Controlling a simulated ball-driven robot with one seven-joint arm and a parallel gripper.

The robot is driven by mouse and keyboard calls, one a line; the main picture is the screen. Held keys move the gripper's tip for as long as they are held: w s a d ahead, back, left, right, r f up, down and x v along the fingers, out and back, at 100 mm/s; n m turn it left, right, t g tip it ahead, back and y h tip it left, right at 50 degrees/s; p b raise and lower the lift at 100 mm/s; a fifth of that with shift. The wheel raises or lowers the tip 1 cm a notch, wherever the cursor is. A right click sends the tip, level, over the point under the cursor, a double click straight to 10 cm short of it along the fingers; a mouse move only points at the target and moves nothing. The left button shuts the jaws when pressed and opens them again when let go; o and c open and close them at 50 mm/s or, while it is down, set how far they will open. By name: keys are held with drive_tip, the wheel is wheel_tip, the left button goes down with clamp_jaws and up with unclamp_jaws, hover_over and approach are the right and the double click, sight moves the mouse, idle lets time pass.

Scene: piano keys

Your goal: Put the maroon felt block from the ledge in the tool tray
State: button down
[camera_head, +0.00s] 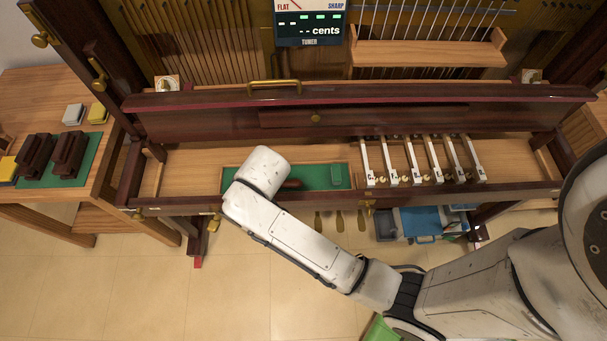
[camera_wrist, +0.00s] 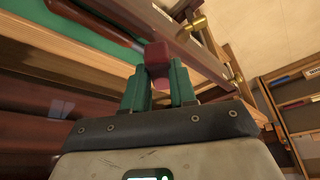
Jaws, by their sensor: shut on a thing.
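My gripper (camera_wrist: 158,84) shows in the wrist view with two green fingers shut on the maroon felt block (camera_wrist: 157,56). The block sticks out beyond the fingertips and looks clear of any surface. In the head view my white wrist covers the gripper and the block. A green-lined tray (camera_head: 313,177), which looks like the tool tray, lies in the piano's key bed, partly behind my wrist. In the wrist view the green lining (camera_wrist: 85,38) shows at upper left, beyond the block.
Several white keys (camera_head: 415,160) stand right of the tray. The bare wooden key bed (camera_head: 192,168) lies to its left. A dark fallboard with a brass handle (camera_head: 274,84) rises behind. A side table (camera_head: 50,110) with dark blocks stands at left.

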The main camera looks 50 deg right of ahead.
drive_tip(key=shift+d+f, duration=0.1)
drive_tip(key=s+d+r+n+y+b, duration=0.1)
drive_tip(key=s+d+n+b, duration=0.25)
drive_tip(key=s+d, duration=0.5)
drive_tip(key=s+d+r+n+y+b, duration=0.15)
drive_tip(key=s+d+n+b, duration=0.35)
drive_tip(key=s, duration=0.7)
drive_tip(key=shift+m+g, duration=0.45)
drive_tip(key=shift+g, duration=0.05)
drive_tip(key=w+d+f, duration=0.2)
drive_tip(key=w+f, duration=0.1)
drive_tip(key=w+d+f, duration=0.2)
drive_tip(key=w+f, duration=0.1)
drive_tip(key=w, duration=0.1)
drive_tip(key=w+d+f, duration=0.2)
drive_tip(key=w+f, duration=0.1)
drive_tip(key=w, duration=0.1)
drive_tip(key=shift+w+d+p, duration=0.2)
drive_tip(key=shift+d+p, duration=0.05)
drive_tip(key=shift+p, duration=0.05)
drive_tip(key=shift+w+d+f, duration=0.15)
drive_tip(key=shift+w+f, duration=0.2)
drive_tip(key=shift+f, duration=0.1)
drive_tip(key=shift+w+f, duration=0.1)
drive_tip(key=shift+f, duration=1.6)
drive_tip(key=shift+f, duration=0.15)
